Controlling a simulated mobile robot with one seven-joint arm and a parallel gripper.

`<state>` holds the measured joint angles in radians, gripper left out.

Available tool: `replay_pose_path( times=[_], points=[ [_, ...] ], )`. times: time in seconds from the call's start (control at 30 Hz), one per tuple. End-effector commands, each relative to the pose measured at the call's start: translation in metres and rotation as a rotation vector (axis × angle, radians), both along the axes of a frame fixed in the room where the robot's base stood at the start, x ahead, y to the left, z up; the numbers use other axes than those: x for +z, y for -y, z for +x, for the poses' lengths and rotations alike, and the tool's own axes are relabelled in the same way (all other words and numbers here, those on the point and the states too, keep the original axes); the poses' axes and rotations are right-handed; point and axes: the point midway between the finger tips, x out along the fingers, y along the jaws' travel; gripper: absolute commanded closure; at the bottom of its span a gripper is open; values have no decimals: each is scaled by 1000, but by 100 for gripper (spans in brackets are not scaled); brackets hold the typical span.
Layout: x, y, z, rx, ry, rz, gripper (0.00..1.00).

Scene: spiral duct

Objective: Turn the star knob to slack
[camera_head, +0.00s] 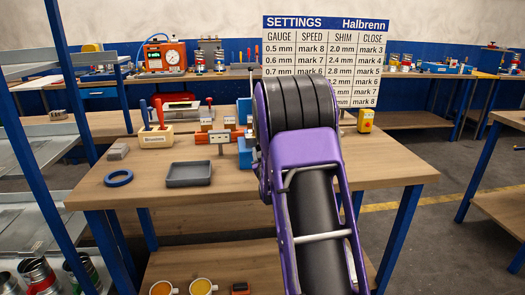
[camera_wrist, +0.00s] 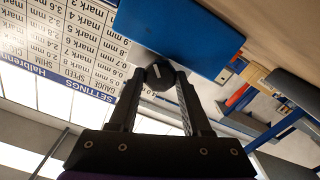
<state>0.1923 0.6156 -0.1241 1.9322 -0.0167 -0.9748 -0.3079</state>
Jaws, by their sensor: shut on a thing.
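In the wrist view a dark star knob (camera_wrist: 157,81) with a pale mark on its face sits by the edge of a blue machine body (camera_wrist: 178,38). My gripper (camera_wrist: 161,77) has its two black fingers on either side of the knob and is shut on it. In the head view my purple and black arm covers the gripper and the knob. Only part of the blue machine (camera_head: 244,152) shows there, left of my arm. I cannot make out a slack marking.
A settings board (camera_head: 298,62) stands behind my arm. On the wooden bench (camera_head: 150,205) are a grey tray (camera_head: 188,174), a blue ring (camera_head: 118,178) and a tool holder (camera_head: 155,139). A yellow box (camera_head: 365,121) with a red button stands right of my arm.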

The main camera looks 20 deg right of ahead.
Motion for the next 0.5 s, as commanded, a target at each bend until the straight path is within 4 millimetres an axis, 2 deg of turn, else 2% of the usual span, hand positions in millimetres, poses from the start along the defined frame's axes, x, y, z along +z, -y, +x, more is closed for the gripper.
replay_pose_path(
  times=[0.2,0.5],
  points=[
    [-1,-1,0,1,-37,-126,100],
    [-1,0,0,0,-62,-210,100]
  ],
)
